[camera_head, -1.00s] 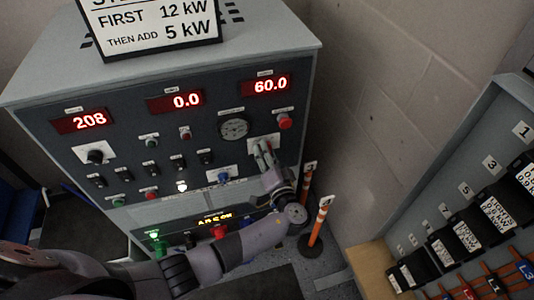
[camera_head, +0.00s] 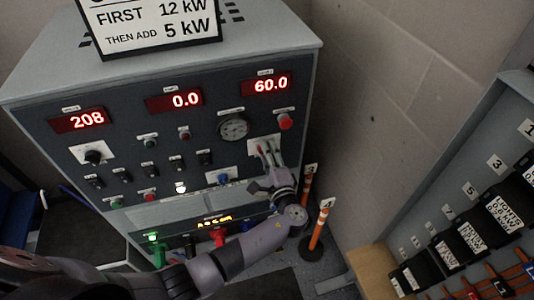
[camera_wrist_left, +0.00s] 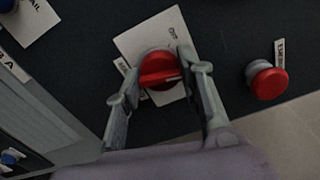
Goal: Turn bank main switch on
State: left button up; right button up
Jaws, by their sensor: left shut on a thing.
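The bank main switch is a red rotary knob (camera_wrist_left: 160,70) on a white plate (camera_wrist_left: 136,38) in the left wrist view. Part of the plate's printing reads like "OFF". My left gripper (camera_wrist_left: 160,82) has one finger on each side of the knob and is shut on it. In the head view the left gripper (camera_head: 268,158) reaches the white plate (camera_head: 257,144) at the right of the grey panel (camera_head: 125,145); its fingers partly cover the knob there. My right gripper is not in view.
A red mushroom button (camera_wrist_left: 268,80) sits close to the right of the knob. Red displays (camera_head: 267,85) read 208, 0.0 and 60.0. Orange-striped posts (camera_head: 317,230) stand right of the cabinet. A grey rack with black boxes (camera_head: 497,212) is at the far right.

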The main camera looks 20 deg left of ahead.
pick_arm(q)
jog(key=shift+d+m+p, duration=0.1)
jog(key=shift+m+p, duration=0.6)
jog(key=shift+m, duration=2.4)
jog(key=o, duration=1.2)
jog(key=v, duration=1.2)
